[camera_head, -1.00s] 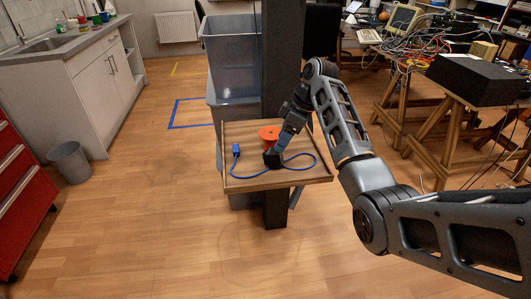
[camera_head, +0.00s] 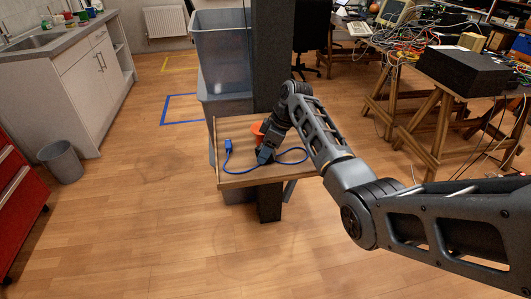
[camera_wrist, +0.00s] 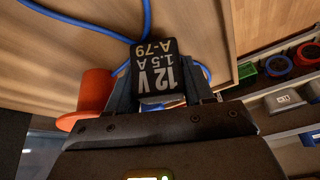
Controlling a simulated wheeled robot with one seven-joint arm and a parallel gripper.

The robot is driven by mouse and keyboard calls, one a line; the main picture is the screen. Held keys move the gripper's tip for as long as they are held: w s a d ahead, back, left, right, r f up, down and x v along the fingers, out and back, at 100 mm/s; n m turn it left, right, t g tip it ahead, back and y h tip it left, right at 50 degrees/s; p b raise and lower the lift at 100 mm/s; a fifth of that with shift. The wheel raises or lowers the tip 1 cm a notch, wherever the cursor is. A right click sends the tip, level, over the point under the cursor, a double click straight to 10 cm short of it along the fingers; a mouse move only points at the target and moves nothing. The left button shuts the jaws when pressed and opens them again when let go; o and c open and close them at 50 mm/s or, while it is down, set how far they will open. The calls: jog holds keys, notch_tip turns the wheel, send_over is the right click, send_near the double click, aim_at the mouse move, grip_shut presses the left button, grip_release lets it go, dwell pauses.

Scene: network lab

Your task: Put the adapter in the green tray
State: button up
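The adapter (camera_wrist: 156,68) is a black block labelled 12 V, 1.5 A, A-79, with a blue cable. In the wrist view it fills the space between the two fingers of my gripper (camera_wrist: 160,92), and I see no clear gap on either side. In the head view my gripper (camera_head: 267,151) reaches down to the adapter at the small wooden table (camera_head: 250,179); the arm and fingers hide most of the adapter. A green tray (camera_wrist: 247,70) shows at the right of the wrist view, on a lower surface beyond the wooden edge.
An orange spool (camera_head: 256,129) stands right behind my gripper. The blue cable ends in a blue plug (camera_head: 228,146) on the table's left. A dark pillar (camera_head: 272,60) and grey bins (camera_head: 222,55) stand behind the table.

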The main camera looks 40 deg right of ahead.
jog(key=c, duration=0.7)
jog(key=shift+c, duration=0.2)
jog(key=shift+r, duration=0.15)
